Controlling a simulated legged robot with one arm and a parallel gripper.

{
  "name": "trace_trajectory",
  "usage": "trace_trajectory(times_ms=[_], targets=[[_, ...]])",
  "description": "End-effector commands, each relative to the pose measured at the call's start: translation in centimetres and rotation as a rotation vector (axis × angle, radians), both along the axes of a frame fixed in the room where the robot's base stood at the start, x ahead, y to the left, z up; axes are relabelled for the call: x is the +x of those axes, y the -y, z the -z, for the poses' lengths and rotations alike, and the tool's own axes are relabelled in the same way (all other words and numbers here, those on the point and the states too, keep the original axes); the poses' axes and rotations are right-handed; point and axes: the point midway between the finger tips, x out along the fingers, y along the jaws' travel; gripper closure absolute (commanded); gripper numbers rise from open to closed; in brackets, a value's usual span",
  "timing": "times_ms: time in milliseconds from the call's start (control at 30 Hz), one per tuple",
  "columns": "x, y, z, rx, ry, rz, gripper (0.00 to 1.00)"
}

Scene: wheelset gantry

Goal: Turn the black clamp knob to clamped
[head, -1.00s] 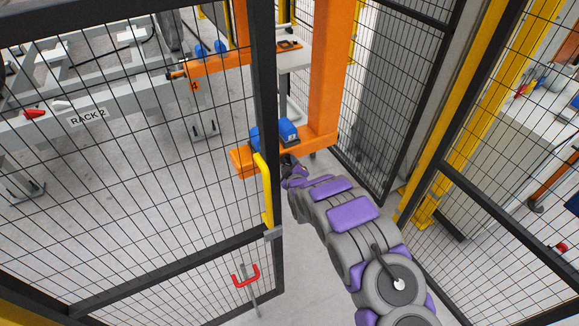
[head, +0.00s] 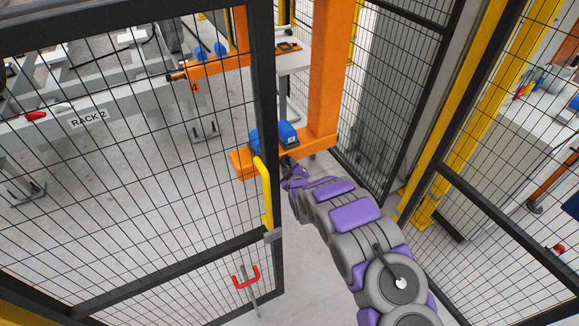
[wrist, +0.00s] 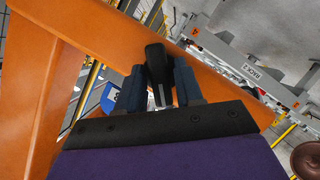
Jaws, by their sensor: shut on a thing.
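The black clamp knob (wrist: 155,64) is an elongated dark handle against the orange gantry beam in the wrist view. My gripper (wrist: 160,88) has its two fingers on either side of the knob and is shut on it. In the head view my gripper (head: 290,168) is small and dark at the orange gantry (head: 262,163), just below the blue rollers (head: 287,133). The knob is too small and too hidden there to make out. Any clamped or unclamped marking cannot be read.
A mesh gate (head: 140,190) with a yellow handle (head: 264,192) stands close left of my arm. Mesh and a yellow post (head: 470,100) stand to the right. A red latch (head: 246,278) sits low on the gate. Rack 2 (head: 88,118) is behind the mesh.

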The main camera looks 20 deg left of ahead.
Motion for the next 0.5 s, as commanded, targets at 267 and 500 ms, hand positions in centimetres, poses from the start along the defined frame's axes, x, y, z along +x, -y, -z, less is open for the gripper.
trace_trajectory(times_ms=[267,500], targets=[[0.00,0.16,-0.33,0.130,-0.162,0.000,0.94],[0.04,0.23,-0.33,0.278,-0.336,0.000,0.94]])
